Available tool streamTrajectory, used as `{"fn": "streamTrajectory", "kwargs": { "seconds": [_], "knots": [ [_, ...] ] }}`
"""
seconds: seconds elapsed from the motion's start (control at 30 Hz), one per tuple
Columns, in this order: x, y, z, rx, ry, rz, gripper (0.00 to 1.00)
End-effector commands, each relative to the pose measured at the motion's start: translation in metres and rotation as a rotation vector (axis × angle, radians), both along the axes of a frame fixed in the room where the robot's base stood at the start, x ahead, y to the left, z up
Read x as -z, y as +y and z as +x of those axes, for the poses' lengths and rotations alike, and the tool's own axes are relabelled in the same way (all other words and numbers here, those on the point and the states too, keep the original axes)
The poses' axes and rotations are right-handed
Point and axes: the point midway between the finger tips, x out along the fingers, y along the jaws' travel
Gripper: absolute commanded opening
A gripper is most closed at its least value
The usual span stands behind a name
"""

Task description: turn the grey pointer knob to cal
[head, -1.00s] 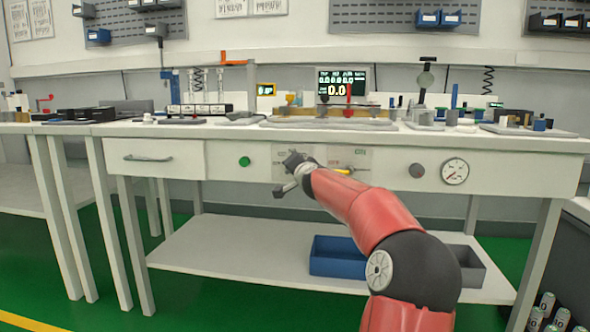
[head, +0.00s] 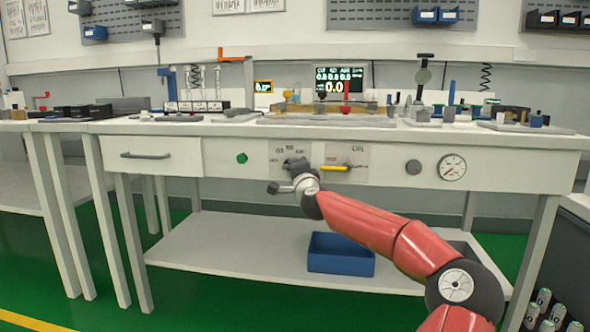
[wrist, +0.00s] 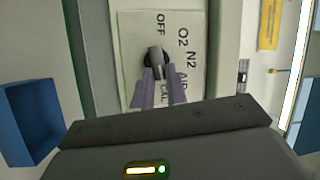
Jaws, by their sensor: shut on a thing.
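The grey pointer knob (wrist: 155,59) shows in the wrist view as a light grey bar on a dark round base. It sits on a pale label plate (wrist: 128,40) marked OFF, O2, N2, AIR and CAL. My gripper (wrist: 157,76) is shut on the knob, one purple finger on each side. The fingers cover its lower end and part of the CAL lettering, so I cannot tell exactly which mark it points to. In the head view my gripper (head: 294,167) is at the plate (head: 278,146) on the bench front and largely hides the knob.
Right of the plate is a yellow lever (head: 336,168). A green button (head: 241,158) and drawer (head: 153,155) lie left; a grey round knob (head: 413,167) and gauge (head: 452,168) lie right. A blue bin (head: 341,254) stands on the lower shelf.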

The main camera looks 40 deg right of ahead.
Motion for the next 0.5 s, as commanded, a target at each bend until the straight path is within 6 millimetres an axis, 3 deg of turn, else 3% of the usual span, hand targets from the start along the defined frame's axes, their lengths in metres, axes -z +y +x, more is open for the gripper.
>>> {"fn": "streamTrajectory", "kwargs": {
  "seconds": [0.4, 0.43, 0.5],
  "knots": [
    [0.0006, 0.0015, 0.0011, -0.003, -0.005, 0.006, 0.0],
    [0.0006, 0.0015, 0.0011, -0.003, -0.005, 0.006, 0.17],
    [0.0006, 0.0014, 0.0011, -0.003, -0.005, 0.006, 0.26]
  ]
}}
